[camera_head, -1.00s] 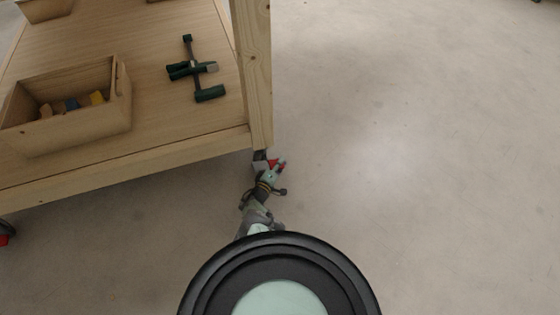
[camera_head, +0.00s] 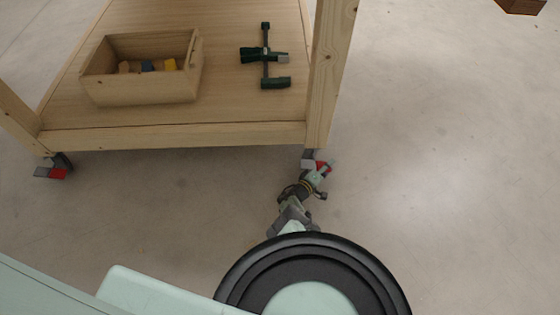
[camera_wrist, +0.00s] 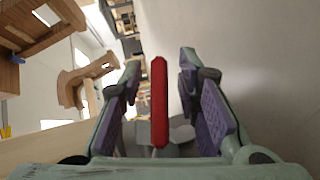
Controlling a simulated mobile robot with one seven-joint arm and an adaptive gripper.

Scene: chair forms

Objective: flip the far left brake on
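A wooden cart stands on casters with red brake levers. In the head view, my gripper (camera_head: 324,170) is low at the cart's near right caster (camera_head: 308,158), beside its red brake lever (camera_head: 320,166). In the wrist view, that red lever (camera_wrist: 160,105) stands upright between the two purple-padded fingers of my gripper (camera_wrist: 160,68). The fingers are spread, with a gap on each side of the lever. Another caster with a red lever (camera_head: 57,173) is under the cart's near left corner. The far casters are out of view.
The cart's lower shelf (camera_head: 225,110) holds a wooden box (camera_head: 140,88) of blocks and a dark green clamp (camera_head: 265,55). A wooden leg (camera_head: 332,75) rises just above my gripper. The floor (camera_head: 450,180) to the right is clear.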

